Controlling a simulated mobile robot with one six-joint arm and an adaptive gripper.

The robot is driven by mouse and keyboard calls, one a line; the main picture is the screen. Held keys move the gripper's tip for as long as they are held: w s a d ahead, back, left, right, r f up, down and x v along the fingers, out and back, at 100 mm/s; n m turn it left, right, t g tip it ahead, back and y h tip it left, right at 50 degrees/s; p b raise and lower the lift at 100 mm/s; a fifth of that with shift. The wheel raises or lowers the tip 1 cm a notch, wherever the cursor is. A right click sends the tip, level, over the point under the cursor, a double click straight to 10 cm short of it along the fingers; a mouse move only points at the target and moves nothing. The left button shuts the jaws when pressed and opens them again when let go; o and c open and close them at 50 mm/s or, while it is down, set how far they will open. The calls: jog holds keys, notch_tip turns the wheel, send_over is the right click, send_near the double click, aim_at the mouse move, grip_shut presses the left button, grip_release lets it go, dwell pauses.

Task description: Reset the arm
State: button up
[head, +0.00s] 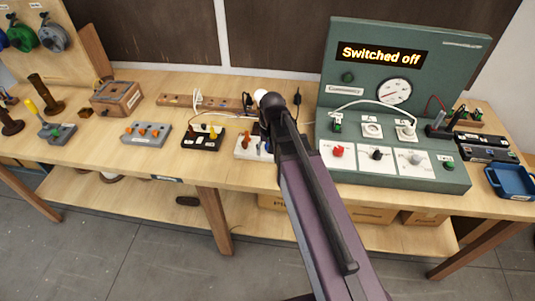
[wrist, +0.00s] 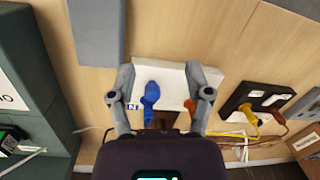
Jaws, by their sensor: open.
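My gripper (wrist: 160,72) is open in the wrist view, its two grey fingers spread apart over a white block (wrist: 172,72). A blue lever-like part (wrist: 151,97) and an orange part (wrist: 190,105) of the block lie between the fingers, with an "N" label at its left. I cannot tell whether the fingers touch the block; nothing is held between them. In the head view, my arm reaches over the bench and hides the fingers; the white block (head: 246,149) shows partly, left of the arm.
The green console (head: 465,75) at right reads "Switched off". Left of the arm stand a black terminal block (head: 203,137), a grey block (head: 146,134) and a wooden box (head: 117,98). A blue tray (head: 510,182) is at far right. The bench front left of the arm is mostly clear.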

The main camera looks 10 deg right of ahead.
jog(key=shift+s, duration=0.15)
jog(key=s+d+n+h, duration=0.1)
jog(key=s+d, duration=0.2)
jog(key=s, duration=0.4)
jog(key=shift+d+t, duration=0.3)
jog(key=shift+s+f, duration=0.1)
dwell(2.2)
jog(key=shift+c, duration=0.6)
